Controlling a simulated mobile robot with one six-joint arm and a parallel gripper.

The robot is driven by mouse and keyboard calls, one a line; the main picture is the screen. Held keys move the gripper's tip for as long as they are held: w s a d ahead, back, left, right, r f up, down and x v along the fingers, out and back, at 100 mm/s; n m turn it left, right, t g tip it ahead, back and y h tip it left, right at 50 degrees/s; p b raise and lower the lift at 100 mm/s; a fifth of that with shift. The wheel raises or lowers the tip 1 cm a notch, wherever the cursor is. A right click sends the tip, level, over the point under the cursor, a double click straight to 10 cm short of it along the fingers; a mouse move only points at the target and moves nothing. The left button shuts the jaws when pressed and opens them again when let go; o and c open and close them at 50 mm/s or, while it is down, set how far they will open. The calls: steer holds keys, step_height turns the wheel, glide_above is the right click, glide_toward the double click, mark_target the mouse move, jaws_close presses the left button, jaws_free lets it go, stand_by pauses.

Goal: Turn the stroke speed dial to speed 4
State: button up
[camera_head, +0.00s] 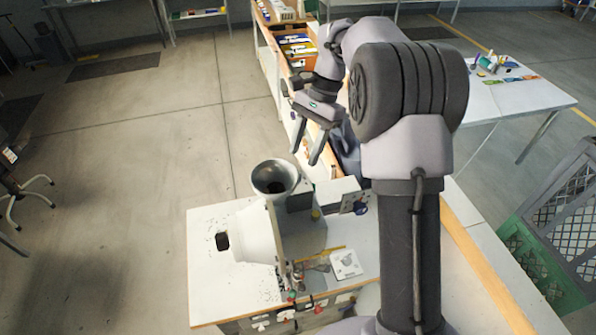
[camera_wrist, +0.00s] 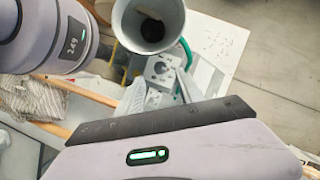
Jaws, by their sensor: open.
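The eyelet press stands on a white bench, with a grey funnel (camera_head: 273,178) on top; the funnel also shows in the wrist view (camera_wrist: 148,22). Below the funnel in the wrist view is a pale panel with a round grey knob (camera_wrist: 160,68), which looks like the stroke speed dial. Its numbers and pointer are too small to read. I cannot make out this dial in the head view. My gripper (camera_head: 306,160) is open and empty, above and beyond the press, apart from it. Its housing fills the bottom of the wrist view.
A white cone-shaped part (camera_head: 248,232) stands left of the press body. A white square plate (camera_head: 345,263) and small tools lie at the bench front. A green cable (camera_wrist: 186,52) runs beside the panel. A shelf with bins (camera_head: 298,50) stands behind; open floor lies left.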

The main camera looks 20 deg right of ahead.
steer(key=x, duration=0.6)
jaws_close()
